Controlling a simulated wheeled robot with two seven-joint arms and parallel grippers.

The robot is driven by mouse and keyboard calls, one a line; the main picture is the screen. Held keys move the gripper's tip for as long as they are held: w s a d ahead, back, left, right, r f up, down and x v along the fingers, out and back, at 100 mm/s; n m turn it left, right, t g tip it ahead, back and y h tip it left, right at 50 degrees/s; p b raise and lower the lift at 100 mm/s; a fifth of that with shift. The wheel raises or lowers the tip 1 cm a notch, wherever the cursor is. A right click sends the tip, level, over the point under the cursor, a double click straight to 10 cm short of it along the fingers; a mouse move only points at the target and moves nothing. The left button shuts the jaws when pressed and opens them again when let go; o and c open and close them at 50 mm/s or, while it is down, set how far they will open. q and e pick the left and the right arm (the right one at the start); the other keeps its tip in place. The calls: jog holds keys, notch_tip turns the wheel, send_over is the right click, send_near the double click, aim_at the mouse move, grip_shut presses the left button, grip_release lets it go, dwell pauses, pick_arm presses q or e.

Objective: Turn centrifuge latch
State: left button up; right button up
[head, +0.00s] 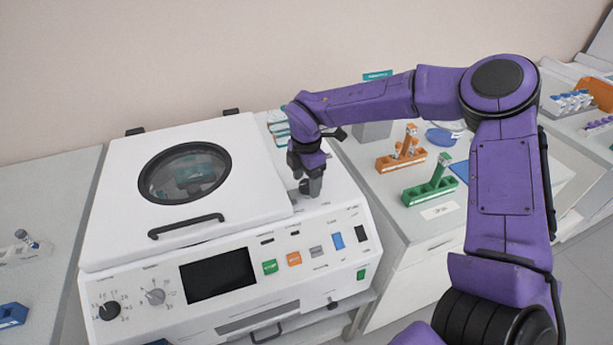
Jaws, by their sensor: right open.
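The white centrifuge (110,262) stands at the left middle of the head view. Its lid (118,215) is shut, with a round dark-rimmed window and a black handle (186,226) at the front edge. My right gripper (311,188) points down over the top surface just right of the lid, above the front panel. It is open. The latch is not clearly visible; the gripper covers that spot, and I cannot tell if the fingers touch anything. My left gripper is not in view.
The front panel has a dark screen (218,274), knobs and coloured buttons. Right of the centrifuge, an orange rack (398,160) and a green rack (428,193) stand on the counter. A blue rack (12,315) lies at the far left.

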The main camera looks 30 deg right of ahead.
jog(key=shift+f, duration=0.2)
jog(key=c, duration=1.1)
jog(key=shift+o, duration=0.2)
jog(key=shift+n, duration=0.4)
jog(key=n, duration=0.3)
jog(key=shift+n, duration=0.3)
jog(key=n, duration=0.4)
jog(key=shift+r+n+p, duration=0.15)
jog(key=shift+n+p, duration=0.15)
jog(key=shift+p, duration=0.1)
jog(key=n+p, duration=0.1)
jog(key=n, duration=0.3)
jog(key=shift+d, duration=0.1)
jog(key=shift+n+p, duration=0.95)
jog(key=shift+n, duration=1.55)
